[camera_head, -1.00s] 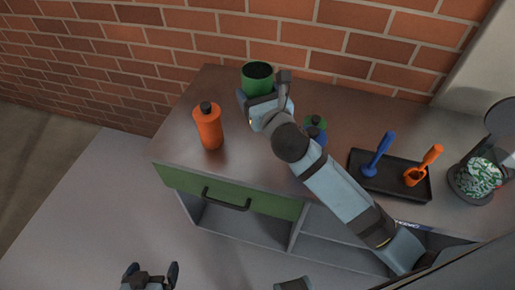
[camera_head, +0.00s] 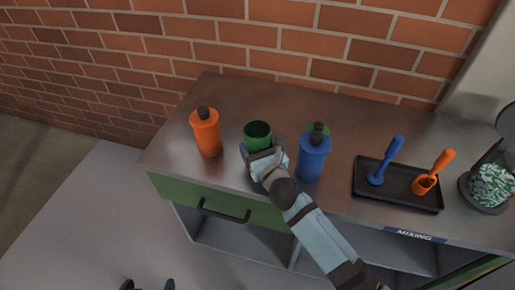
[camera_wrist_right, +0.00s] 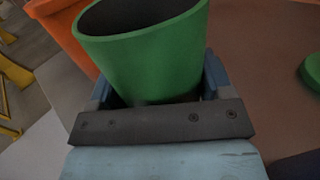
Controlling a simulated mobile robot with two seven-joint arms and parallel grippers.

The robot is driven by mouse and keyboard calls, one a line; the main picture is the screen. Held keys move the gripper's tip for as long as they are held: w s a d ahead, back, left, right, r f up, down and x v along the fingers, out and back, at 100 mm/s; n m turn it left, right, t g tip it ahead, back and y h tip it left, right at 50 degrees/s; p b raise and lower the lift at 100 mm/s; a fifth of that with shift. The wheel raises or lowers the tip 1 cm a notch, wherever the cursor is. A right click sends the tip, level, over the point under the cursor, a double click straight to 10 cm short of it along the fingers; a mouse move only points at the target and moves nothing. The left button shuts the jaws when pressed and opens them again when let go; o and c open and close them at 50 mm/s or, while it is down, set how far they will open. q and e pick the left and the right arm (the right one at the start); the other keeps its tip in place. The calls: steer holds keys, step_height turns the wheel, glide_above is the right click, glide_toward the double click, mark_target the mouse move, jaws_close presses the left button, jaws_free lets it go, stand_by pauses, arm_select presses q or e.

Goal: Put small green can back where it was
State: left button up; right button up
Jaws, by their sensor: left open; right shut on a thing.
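The small green can (camera_head: 257,132) is an open-topped cylinder with a dark inside. In the head view it is between the orange bottle (camera_head: 206,134) and the blue bottle (camera_head: 313,156), near the counter's front. My right gripper (camera_head: 262,154) is shut around the can's side. In the right wrist view the can (camera_wrist_right: 150,55) fills the space between the fingers, slightly tilted in the picture. I cannot tell whether its base touches the counter. My left gripper (camera_head: 148,285) is open and empty at the bottom edge, mostly cut off, away from the counter.
A black tray (camera_head: 398,197) with a blue and an orange tool is at the right, beside a container of green-white pieces (camera_head: 490,186). The counter's back left (camera_head: 240,95) is clear.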

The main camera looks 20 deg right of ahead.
steer(key=shift+r, duration=0.1)
steer(key=shift+f, duration=0.2)
steer(key=o, duration=1.2)
arm_select(q)
steer(key=shift+d+r, duration=0.2)
arm_select(e)
steer(key=shift+r, duration=0.1)
